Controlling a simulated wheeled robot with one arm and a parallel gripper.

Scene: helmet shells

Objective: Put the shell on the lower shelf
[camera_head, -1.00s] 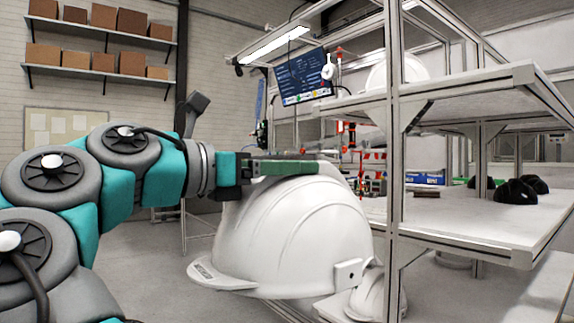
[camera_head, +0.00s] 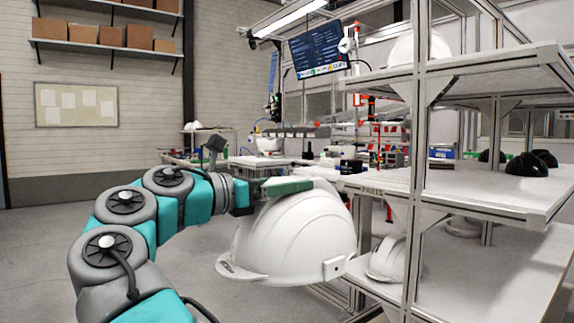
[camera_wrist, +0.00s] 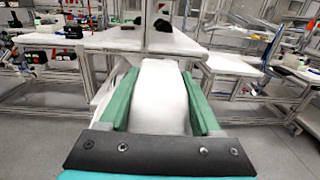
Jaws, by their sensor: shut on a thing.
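The white helmet shell (camera_head: 296,238) hangs in the air from my gripper (camera_head: 285,187), left of the rack. In the wrist view the shell (camera_wrist: 160,92) lies between the two green fingers of my gripper (camera_wrist: 160,108), which are shut on it. The lower shelf (camera_head: 480,278) is at the bottom right of the head view. Another white shell (camera_head: 388,258) stands at its left end, partly behind a rack post. The held shell is apart from the shelf, to its left.
The middle shelf (camera_head: 470,190) carries black shells (camera_head: 530,163) at its right. A white shell (camera_head: 420,48) sits on the top shelf (camera_head: 470,72). A rack post (camera_head: 417,180) stands right of the held shell. Open floor lies at the left.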

